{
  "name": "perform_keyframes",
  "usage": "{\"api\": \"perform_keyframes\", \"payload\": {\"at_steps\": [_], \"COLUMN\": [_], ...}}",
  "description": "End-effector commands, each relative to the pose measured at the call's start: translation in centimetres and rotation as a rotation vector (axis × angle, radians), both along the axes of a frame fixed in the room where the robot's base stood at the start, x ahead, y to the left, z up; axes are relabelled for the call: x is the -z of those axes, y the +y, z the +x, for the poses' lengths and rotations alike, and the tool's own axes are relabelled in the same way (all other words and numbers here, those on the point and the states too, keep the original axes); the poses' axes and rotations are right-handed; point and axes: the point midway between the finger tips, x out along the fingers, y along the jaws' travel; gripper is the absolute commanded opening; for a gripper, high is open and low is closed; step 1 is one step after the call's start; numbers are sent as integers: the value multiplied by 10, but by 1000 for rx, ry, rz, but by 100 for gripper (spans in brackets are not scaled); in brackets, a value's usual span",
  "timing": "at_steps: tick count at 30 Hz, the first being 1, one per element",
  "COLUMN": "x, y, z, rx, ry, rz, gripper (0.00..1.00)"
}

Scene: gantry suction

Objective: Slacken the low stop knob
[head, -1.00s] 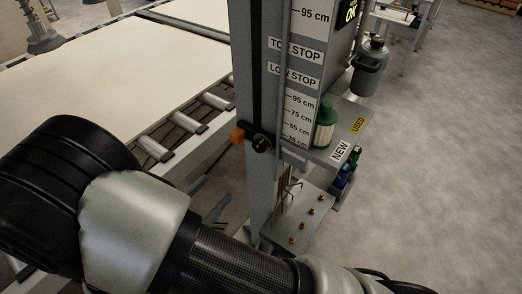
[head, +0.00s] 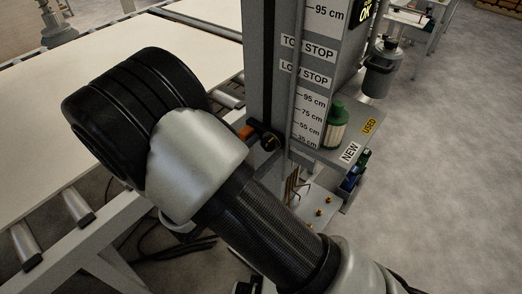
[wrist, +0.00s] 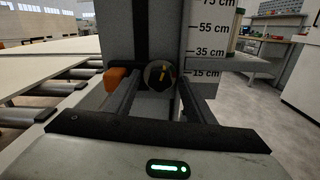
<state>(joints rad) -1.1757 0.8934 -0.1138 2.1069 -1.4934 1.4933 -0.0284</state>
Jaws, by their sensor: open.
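The low stop knob (head: 269,142) is a round black knob with a yellow mark, low on the grey column (head: 257,62). An orange block (head: 247,133) sits just left of it. In the wrist view the knob (wrist: 160,75) shows face-on near the 35 cm mark, with the orange block (wrist: 117,79) to its left. My gripper (wrist: 158,84) is open, its two dark fingers reaching toward the column on either side of the knob in the picture. I cannot tell whether they touch it. In the head view my arm hides the gripper.
A shelf (head: 352,133) right of the column holds a green-capped bottle (head: 336,125). A plate with brass pegs (head: 319,212) lies below. A roller conveyor (head: 77,207) with a pale sheet runs at left. Open floor (head: 450,180) lies to the right.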

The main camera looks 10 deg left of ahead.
Motion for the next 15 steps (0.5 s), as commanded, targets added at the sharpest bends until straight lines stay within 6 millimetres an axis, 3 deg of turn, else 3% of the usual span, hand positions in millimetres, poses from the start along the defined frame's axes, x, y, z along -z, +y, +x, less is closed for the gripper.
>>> {"api": "perform_keyframes", "payload": {"at_steps": [6, 13, 15], "x": [0, 0, 0], "y": [0, 0, 0], "z": [0, 0, 0], "rx": [0, 0, 0], "ry": [0, 1, 1], "rz": [0, -1, -1], "gripper": [49, 11, 8]}}
